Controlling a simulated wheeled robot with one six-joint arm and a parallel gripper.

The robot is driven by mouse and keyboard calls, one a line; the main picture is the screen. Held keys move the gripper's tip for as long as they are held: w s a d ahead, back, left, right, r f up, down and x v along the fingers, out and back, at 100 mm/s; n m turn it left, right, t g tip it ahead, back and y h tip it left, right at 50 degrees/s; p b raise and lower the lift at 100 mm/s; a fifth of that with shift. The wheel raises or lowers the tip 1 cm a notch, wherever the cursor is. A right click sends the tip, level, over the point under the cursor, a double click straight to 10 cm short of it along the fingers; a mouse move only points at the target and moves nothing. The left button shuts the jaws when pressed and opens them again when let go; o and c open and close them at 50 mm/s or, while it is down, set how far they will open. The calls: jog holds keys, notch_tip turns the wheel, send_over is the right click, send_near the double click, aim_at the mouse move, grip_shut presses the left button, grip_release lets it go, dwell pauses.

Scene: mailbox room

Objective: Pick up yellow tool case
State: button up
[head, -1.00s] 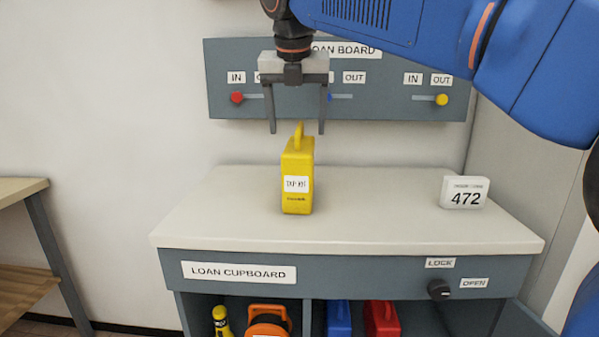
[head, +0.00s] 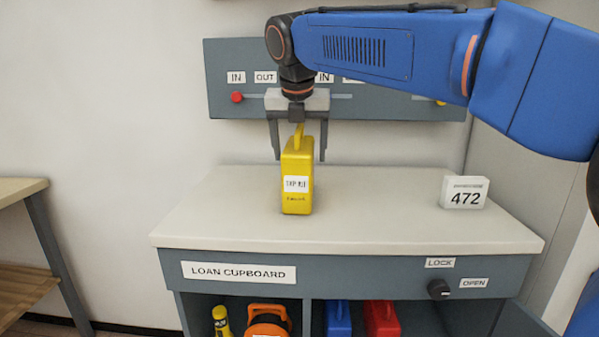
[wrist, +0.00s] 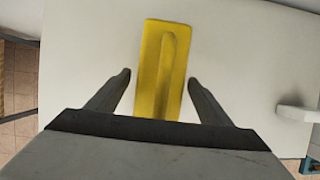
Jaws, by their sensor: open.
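The yellow tool case (head: 298,188) stands upright on the cupboard's pale top, with a white label on its front and a handle on top. My gripper (head: 300,158) points down above it, open, with one finger on each side of the case's upper part in the head view. In the wrist view the yellow case (wrist: 160,70) lies between the two open fingers (wrist: 160,77), with a gap on either side. The fingers do not touch the case in that view.
The grey loan cupboard (head: 330,235) has a white 472 block (head: 464,192) at the right of its top. A loan board (head: 400,106) hangs on the wall behind my gripper. Orange, blue and red items sit in the cupboard below. The top's left side is clear.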

grip_shut()
jog(key=shift+r, duration=0.15)
